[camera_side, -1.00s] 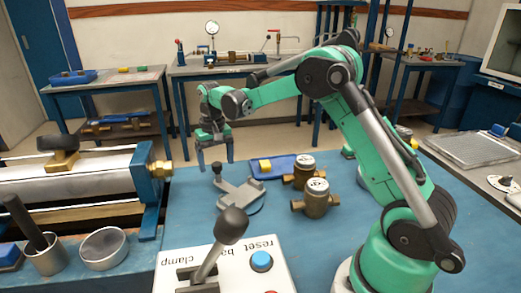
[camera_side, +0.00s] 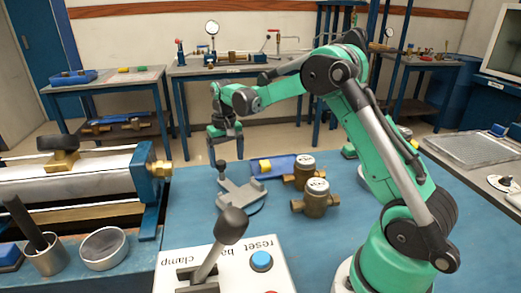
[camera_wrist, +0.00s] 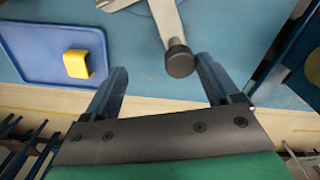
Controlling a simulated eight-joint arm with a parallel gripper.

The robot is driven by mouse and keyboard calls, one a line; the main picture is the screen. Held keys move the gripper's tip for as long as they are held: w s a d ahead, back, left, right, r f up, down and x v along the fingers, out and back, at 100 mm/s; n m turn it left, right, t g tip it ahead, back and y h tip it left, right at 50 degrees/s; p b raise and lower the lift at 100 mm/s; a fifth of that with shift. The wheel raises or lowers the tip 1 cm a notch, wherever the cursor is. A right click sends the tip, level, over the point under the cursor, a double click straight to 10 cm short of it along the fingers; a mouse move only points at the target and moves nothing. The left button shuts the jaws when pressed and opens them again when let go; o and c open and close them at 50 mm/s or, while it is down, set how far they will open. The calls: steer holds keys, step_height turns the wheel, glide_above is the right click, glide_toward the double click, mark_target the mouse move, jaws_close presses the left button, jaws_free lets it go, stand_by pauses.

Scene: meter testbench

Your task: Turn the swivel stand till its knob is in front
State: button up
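The swivel stand (camera_side: 241,194) is a light grey plate with arms, lying on the blue bench. Its black knob (camera_side: 221,165) stands up at the stand's back left end in the side view. In the wrist view the knob (camera_wrist: 180,60) sits at the end of a grey arm (camera_wrist: 165,18) of the stand. My gripper (camera_side: 226,156) is open and empty, above and behind the knob in the side view. In the wrist view my gripper (camera_wrist: 160,74) has its fingers spread, and the knob appears between their tips, closer to the right finger. I see no contact.
Two brass meters (camera_side: 315,200) stand right of the stand. A blue tray (camera_side: 284,165) with a yellow block (camera_side: 265,165) lies behind it. The clamp box with its lever (camera_side: 231,225) is in front, and the pipe bench with a brass fitting (camera_side: 161,171) is at left.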

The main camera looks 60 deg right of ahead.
steer(key=shift+s+d, duration=0.8)
steer(key=shift+d, duration=0.3)
steer(key=shift+o, duration=1.4)
steer(key=shift+r, duration=2.75)
steer(key=shift+w+a+f+m, duration=0.2)
steer(key=shift+a+f+m, duration=0.05)
steer(key=shift+f+m, duration=0.25)
steer(key=shift+w+a+f+m, duration=0.2)
steer(key=shift+f+m, duration=0.15)
steer(key=shift+f, duration=0.2)
steer(key=shift+w+a+f+m, duration=0.15)
steer(key=shift+a+f+m, duration=0.1)
steer(key=shift+f+m, duration=0.25)
steer(key=shift+f, duration=0.25)
